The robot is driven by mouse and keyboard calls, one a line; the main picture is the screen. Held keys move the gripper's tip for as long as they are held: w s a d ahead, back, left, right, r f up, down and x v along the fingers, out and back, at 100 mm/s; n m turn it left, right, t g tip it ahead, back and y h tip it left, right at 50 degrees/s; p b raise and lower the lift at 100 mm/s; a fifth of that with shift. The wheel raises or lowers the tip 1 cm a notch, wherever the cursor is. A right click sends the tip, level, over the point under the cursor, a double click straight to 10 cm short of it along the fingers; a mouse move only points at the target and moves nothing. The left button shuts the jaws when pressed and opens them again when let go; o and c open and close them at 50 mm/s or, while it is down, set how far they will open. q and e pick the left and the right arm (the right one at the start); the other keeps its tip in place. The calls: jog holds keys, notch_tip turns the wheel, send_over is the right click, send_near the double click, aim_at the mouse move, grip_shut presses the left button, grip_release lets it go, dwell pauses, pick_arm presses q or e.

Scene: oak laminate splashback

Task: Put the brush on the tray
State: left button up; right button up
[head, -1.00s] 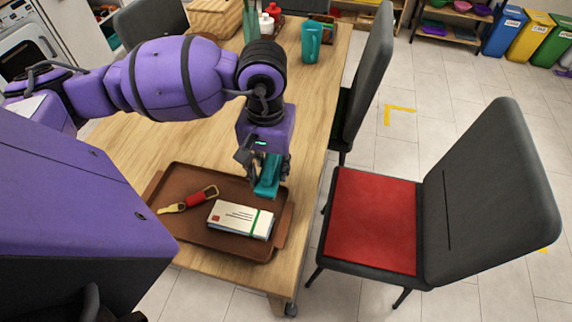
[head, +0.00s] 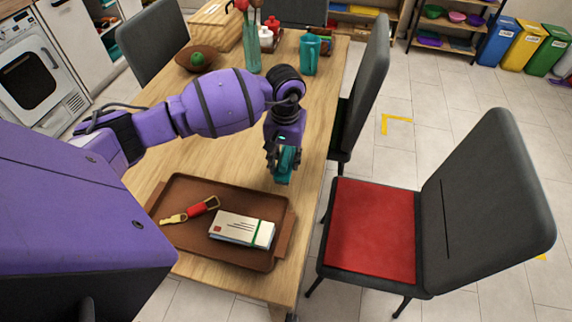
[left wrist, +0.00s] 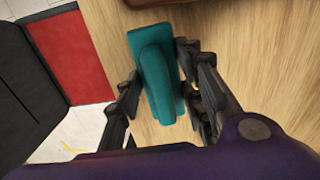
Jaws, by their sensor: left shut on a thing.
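The teal brush (head: 284,166) is held in my left gripper (head: 283,158), just beyond the tray's far right corner in the head view. In the left wrist view the teal body of the brush (left wrist: 157,75) lies between the two dark fingers of the left gripper (left wrist: 160,85), with bare wood behind it. Its bristles cannot be made out. The brown tray (head: 190,237) lies on the table's near end, and a sliver of its edge shows at the top of the left wrist view (left wrist: 150,2). My right gripper is not in view.
A teal mug (head: 309,54), a vase (head: 251,50) and a bowl (head: 197,60) stand farther back. A red-seated chair (head: 372,232) stands right of the table.

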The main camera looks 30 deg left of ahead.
pick_arm(q)
jog(key=f, duration=0.1)
jog(key=w+f, duration=0.1)
jog(key=f, duration=0.1)
jog(key=shift+a+f, duration=0.1)
jog(key=shift+f, duration=0.3)
jog(key=shift+f, duration=0.35)
jog(key=o, duration=1.2)
